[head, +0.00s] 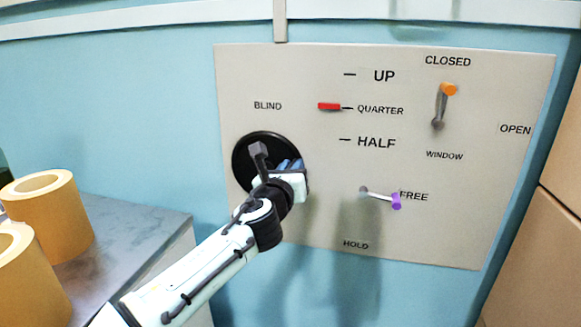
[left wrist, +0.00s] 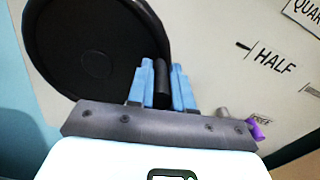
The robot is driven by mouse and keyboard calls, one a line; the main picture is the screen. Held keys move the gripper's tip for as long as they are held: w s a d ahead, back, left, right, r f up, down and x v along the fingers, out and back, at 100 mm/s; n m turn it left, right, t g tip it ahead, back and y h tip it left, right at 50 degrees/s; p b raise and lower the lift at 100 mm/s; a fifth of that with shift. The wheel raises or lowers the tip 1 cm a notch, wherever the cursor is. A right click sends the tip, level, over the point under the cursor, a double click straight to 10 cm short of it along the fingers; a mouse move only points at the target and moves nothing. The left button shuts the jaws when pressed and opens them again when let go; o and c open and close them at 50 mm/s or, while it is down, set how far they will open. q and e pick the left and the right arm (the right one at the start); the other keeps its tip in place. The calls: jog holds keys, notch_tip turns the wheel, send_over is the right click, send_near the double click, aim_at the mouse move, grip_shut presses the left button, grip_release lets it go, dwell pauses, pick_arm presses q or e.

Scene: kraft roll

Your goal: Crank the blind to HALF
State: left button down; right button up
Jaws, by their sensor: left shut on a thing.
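A beige panel (head: 310,70) on the blue wall carries the blind crank, a black disc (head: 240,158) under the word BLIND. The disc also shows in the left wrist view (left wrist: 85,50). My left gripper (head: 290,166) is at the disc's right side, its blue fingers shut on the black crank handle (left wrist: 162,84). The red pointer (head: 329,106) stands at the QUARTER mark, between UP above and HALF (head: 376,142) below. My right gripper is not in view.
A purple-tipped lever (head: 396,201) points at FREE, with HOLD below. An orange-tipped window lever (head: 449,89) points up at CLOSED. Kraft rolls (head: 62,222) stand on a grey table (head: 130,232) at left. Brown boxes (head: 545,250) are at right.

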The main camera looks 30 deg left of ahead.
pick_arm(q)
jog(key=shift+d+f, duration=0.15)
jog(key=shift+f, duration=0.05)
jog(key=c, duration=1)
grip_release()
jog(key=shift+r, duration=0.1)
jog(key=shift+c, duration=0.2)
jog(key=shift+s, duration=0.5)
jog(key=b+v, duration=0.1)
jog(key=v, duration=1.1)
jog(key=shift+s+d, duration=0.15)
jog(key=shift+s, duration=0.05)
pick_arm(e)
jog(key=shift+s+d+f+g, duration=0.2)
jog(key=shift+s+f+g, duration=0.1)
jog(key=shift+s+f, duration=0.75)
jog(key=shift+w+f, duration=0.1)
